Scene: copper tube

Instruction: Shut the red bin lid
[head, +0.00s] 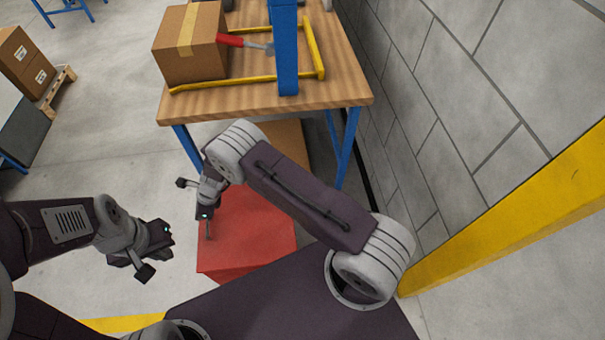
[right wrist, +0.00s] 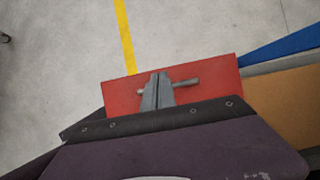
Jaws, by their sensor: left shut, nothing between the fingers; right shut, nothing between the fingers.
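The red bin (head: 262,235) stands on the floor below the wooden table's near end. Its red top looks flat, like a lid lying level over it, but my right arm hides part of it. I cannot tell whether the lid is fully down. My right gripper (head: 208,232) is shut and empty, pointing down over the bin's left part. In the right wrist view its fingers (right wrist: 157,88) show in front of the red surface (right wrist: 215,75); contact is unclear. My left gripper (head: 150,258) is shut and empty, left of the bin over the floor.
The wooden table (head: 270,98) holds a cardboard box (head: 190,50), a red-handled tool (head: 230,40) and a yellow frame (head: 318,45). A brown box (head: 285,142) sits under it, behind the bin. A block wall (head: 450,100) closes the right side. Floor (head: 90,130) at left is clear.

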